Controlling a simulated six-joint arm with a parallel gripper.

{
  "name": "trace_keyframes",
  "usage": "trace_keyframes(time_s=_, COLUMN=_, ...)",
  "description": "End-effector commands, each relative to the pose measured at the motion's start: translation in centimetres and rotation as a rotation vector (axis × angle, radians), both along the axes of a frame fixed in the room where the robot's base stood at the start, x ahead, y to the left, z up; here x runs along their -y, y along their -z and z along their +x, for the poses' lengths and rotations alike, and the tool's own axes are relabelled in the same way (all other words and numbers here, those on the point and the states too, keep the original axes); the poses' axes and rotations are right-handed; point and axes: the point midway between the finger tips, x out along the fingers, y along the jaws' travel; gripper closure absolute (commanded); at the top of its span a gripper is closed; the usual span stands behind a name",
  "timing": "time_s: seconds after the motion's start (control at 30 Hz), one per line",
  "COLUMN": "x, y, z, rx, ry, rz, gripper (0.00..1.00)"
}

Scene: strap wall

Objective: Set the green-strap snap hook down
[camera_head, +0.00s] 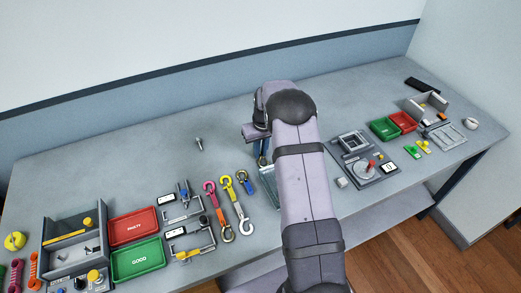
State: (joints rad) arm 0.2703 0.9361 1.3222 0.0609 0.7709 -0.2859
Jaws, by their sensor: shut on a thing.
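My gripper (261,148) is in the middle, low over the table (330,115). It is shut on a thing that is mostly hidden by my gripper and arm. I take it to be the green-strap snap hook, but I cannot make out its strap colour. I cannot tell whether the held thing touches the surface below. A grey-teal flat item (269,185) lies just below the gripper, partly behind my arm.
A red FAULTY tray (118,236) and green GOOD tray (125,272) stand farther left. A small metal part (199,143) lies behind on clear table.

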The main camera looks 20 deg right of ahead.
Motion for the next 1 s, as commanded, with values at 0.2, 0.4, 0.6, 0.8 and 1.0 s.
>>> trace_keyframes(time_s=0.2, x=0.0, y=0.4, z=0.0, rx=0.0, ry=0.0, rz=0.0, gripper=1.0)
trace_keyframes(time_s=0.4, x=0.0, y=0.3, z=0.0, rx=0.0, ry=0.0, rz=0.0, gripper=0.69)
trace_keyframes(time_s=0.6, x=0.0, y=0.2, z=0.0, rx=0.0, ry=0.0, rz=0.0, gripper=0.69)
trace_keyframes(time_s=0.8, x=0.0, y=-0.9, z=0.0, rx=0.003, ry=0.0, rz=-0.001, gripper=0.69)
trace_keyframes(time_s=1.0, x=0.1, y=-3.8, z=-0.3, rx=0.005, ry=0.001, rz=-0.001, gripper=0.69)
